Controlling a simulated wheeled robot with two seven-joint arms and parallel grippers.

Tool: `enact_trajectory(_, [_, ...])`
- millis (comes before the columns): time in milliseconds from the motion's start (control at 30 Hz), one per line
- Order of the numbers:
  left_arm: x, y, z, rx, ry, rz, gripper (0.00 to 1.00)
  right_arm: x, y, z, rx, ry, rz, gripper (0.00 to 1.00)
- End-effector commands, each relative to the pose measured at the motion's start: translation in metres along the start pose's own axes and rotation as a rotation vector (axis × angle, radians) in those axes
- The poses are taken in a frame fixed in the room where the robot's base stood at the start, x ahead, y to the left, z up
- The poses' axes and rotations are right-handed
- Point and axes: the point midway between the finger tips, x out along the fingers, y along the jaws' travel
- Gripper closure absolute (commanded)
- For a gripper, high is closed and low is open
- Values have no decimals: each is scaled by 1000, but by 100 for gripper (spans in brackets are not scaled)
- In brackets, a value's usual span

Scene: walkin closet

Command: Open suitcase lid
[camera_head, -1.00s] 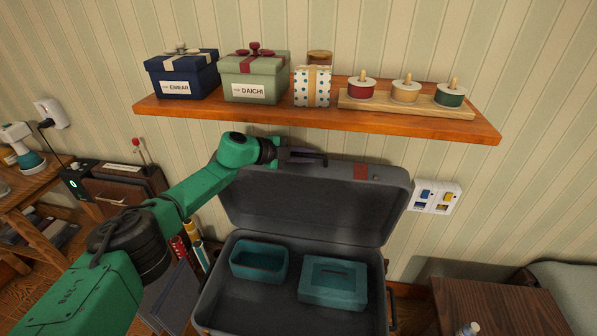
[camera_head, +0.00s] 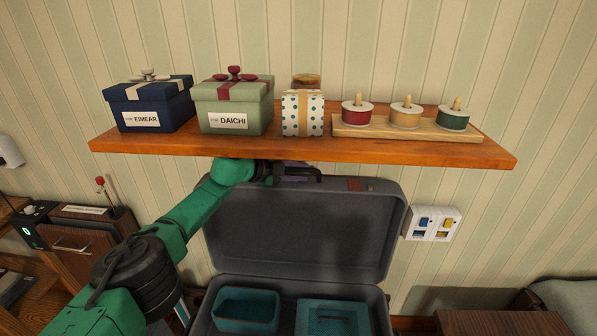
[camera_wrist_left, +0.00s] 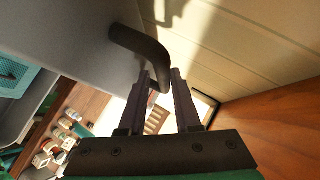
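The dark grey suitcase has its lid (camera_head: 300,225) standing raised, roughly upright, against the wall side. The lid's inner face is towards me, and its top edge is just under the shelf. A dark handle (camera_head: 312,173) sticks up at the lid's top edge; it also shows in the left wrist view (camera_wrist_left: 140,48) as a curved bar. My left gripper (camera_wrist_left: 160,78) has the end of this handle between its fingertips, which are close together on it. My left gripper in the head view (camera_head: 290,167) is partly hidden below the shelf. My right gripper is not in view.
A wooden shelf (camera_head: 300,149) hangs close above my left gripper, with gift boxes and a spool rack on it. Two teal trays (camera_head: 246,310) (camera_head: 333,318) lie in the suitcase base. A wall switch plate (camera_head: 433,224) is right of the lid.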

Motion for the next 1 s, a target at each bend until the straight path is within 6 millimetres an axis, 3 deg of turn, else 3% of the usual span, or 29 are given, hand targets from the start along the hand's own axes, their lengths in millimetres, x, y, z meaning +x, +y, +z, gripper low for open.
enact_trajectory(467, [-8,-1,1,-2,2,1,53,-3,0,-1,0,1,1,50])
enact_trajectory(867, [-55,-1,1,1,-1,-5,53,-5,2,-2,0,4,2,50])
enact_trajectory(1000, [-76,10,6,0,-1,-4,53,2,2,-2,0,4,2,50])
